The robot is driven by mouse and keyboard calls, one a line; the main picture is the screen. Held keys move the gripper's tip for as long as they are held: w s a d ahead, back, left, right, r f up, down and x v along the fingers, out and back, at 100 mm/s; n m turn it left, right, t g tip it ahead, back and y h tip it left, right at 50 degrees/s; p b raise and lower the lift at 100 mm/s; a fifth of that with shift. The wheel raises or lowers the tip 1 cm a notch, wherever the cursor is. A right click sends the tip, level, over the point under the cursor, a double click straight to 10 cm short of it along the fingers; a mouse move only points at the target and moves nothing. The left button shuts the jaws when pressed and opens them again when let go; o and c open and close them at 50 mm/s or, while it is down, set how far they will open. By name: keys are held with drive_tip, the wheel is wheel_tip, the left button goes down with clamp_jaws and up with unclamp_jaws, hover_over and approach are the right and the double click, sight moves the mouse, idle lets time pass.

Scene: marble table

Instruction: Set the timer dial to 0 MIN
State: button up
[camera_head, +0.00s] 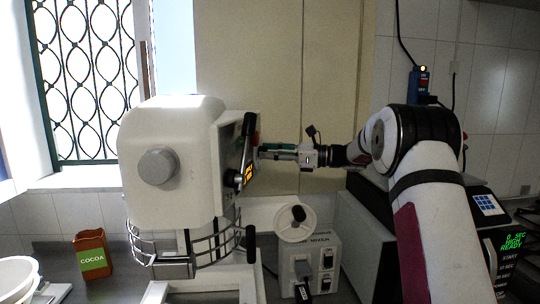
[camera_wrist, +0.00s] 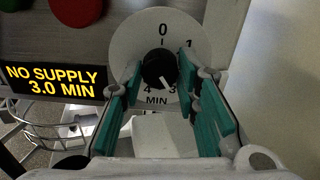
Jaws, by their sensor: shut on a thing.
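The timer dial (camera_wrist: 160,68) is a black knob with a white pointer, on a round pale plate with 0 at the top, 1 at the right, and 3 and 4 at the bottom above MIN. Its pointer aims down and slightly right, towards 3. My gripper (camera_wrist: 161,82) has its teal-padded fingers on both sides of the knob, shut on it. In the head view my gripper (camera_head: 264,152) reaches in from the right to the white mixer's (camera_head: 175,150) panel; the dial cannot be made out there. The panel display (camera_wrist: 52,82) reads NO SUPPLY 3.0 MIN.
A red button (camera_wrist: 86,10) and a green one sit above the display. A wire bowl guard (camera_head: 150,246) is under the mixer head. A grey MIXER switch box (camera_head: 322,262) stands below my arm. A brown COCOA container (camera_head: 92,255) stands at the left.

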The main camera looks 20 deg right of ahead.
drive_tip(key=n+b, duration=2.2)
drive_tip(key=n, duration=0.6)
drive_tip(key=shift+n+b, duration=0.4)
drive_tip(key=shift+r, duration=0.1)
drive_tip(key=shift+t, duration=0.3)
drive_tip(key=o, duration=1.2)
drive_tip(key=shift+c, duration=0.2)
